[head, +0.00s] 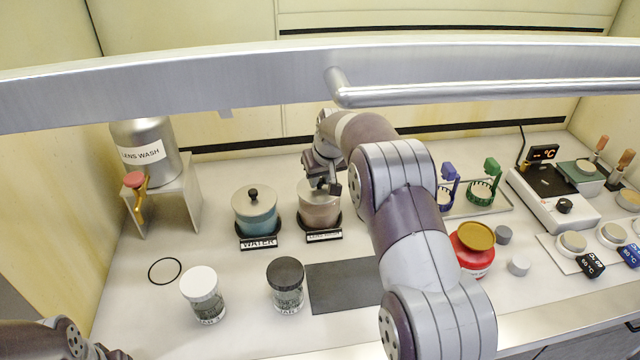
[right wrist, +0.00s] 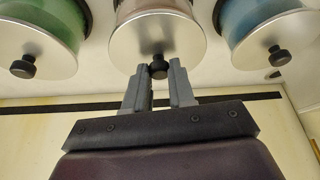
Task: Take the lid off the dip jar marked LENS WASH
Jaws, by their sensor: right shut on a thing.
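The middle dip jar (head: 319,215) holds pinkish-brown liquid and stands in a dark holder. The small label (head: 324,237) in front of it is hard to read. Its metal lid (right wrist: 157,38) with a black knob (right wrist: 158,69) appears seated on the jar. My right gripper (right wrist: 158,78) is shut on the lid's knob; in the head view its fingers (head: 328,186) are over this jar, partly hiding the lid.
The WATER jar (head: 256,214) stands close on the left, and a green jar (right wrist: 38,35) shows in the wrist view. A LENS WASH canister (head: 143,150) stands at the far left. Two small jars (head: 203,292) (head: 286,284) and a grey mat (head: 344,286) lie in front. A rail crosses above.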

